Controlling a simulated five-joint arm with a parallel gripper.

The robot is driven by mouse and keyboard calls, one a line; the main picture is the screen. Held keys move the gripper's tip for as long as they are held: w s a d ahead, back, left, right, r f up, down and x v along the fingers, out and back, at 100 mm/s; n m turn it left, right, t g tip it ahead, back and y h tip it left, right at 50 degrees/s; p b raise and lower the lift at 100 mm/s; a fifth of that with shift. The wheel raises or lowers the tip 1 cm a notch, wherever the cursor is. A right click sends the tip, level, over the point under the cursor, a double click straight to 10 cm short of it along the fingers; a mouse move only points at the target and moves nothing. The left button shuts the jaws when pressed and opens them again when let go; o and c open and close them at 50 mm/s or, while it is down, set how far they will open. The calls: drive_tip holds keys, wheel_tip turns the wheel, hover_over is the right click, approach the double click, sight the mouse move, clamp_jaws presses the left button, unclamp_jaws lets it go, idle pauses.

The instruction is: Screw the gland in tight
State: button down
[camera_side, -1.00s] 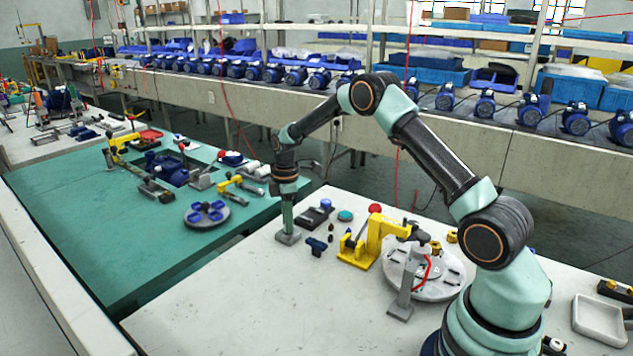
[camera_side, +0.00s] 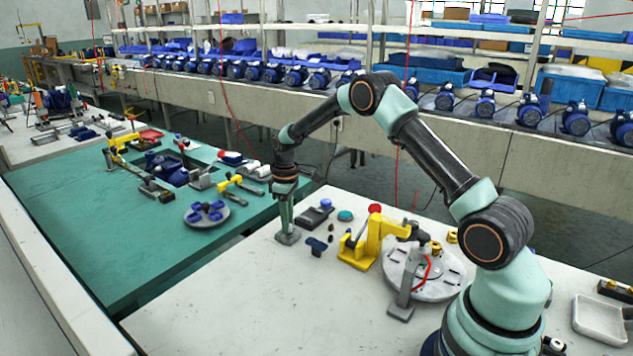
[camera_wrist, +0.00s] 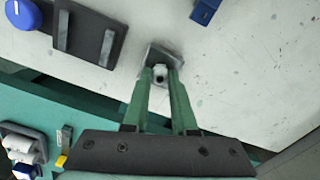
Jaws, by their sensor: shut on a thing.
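My gripper (camera_side: 286,226) points down at the far left corner of the white table in the side view. In the wrist view its two green fingers (camera_wrist: 161,76) are shut on a small pale fitting with a dark centre, which appears to be the gland (camera_wrist: 160,72). The gland sits at a grey square block (camera_wrist: 158,56); this block also shows under the fingers in the side view (camera_side: 288,238). The fingers hide the gland in the side view. I cannot tell how deep it sits in the block.
A dark plate with grey bars (camera_side: 314,217), a blue knob (camera_side: 326,203) and a small blue part (camera_side: 316,246) are close by on the right. A yellow clamp (camera_side: 374,236) and a round grey plate (camera_side: 438,285) stand further right. The front of the white table is clear.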

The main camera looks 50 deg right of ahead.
drive_tip(key=m, duration=0.5)
drive_tip(key=shift+m, duration=1)
drive_tip(key=m, duration=0.4)
drive_tip(key=shift+m, duration=1.5)
drive_tip(key=shift+m, duration=0.9)
drive_tip(key=m, duration=0.5)
